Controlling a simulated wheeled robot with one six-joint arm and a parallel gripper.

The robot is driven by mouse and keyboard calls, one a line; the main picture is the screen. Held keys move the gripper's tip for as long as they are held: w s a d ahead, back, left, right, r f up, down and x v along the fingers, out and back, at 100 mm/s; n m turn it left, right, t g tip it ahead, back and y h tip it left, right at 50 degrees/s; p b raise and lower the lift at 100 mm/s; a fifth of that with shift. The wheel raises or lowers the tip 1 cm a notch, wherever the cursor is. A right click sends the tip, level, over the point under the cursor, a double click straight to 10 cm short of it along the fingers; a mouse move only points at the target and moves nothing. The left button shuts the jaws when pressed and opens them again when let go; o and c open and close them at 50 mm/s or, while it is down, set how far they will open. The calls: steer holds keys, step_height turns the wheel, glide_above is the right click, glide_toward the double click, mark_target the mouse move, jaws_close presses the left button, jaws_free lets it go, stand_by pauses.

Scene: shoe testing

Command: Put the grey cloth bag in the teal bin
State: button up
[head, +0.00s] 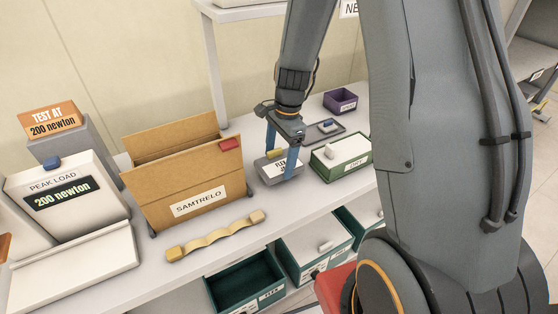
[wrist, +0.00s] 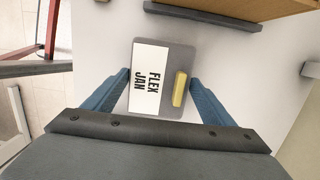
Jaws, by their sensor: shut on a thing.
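A grey, flat bag-like thing (head: 270,178) with a white label stands on the white table under my gripper, or just above it; I cannot tell which. In the wrist view the grey bag (wrist: 180,60) shows its label, "FLEX JAN", and a yellow piece on top. My gripper (head: 281,163) has its blue fingers at both sides of the bag and is shut on it. In the wrist view the gripper (wrist: 160,80) points down at it. A dark teal, open bin (head: 245,285) with a white label is below the table front and looks empty.
A cardboard box (head: 185,175) labelled "SAMTRELO" stands left of the bag. A yellow wavy bar (head: 215,237) lies before it. A green box (head: 341,155), a grey tray (head: 325,132) and a purple bin (head: 340,101) are to the right. More teal bins (head: 315,245) sit below.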

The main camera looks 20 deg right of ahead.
steer(key=shift+f, duration=0.85)
steer(key=shift+f, duration=0.1)
steer(key=o, duration=1.1)
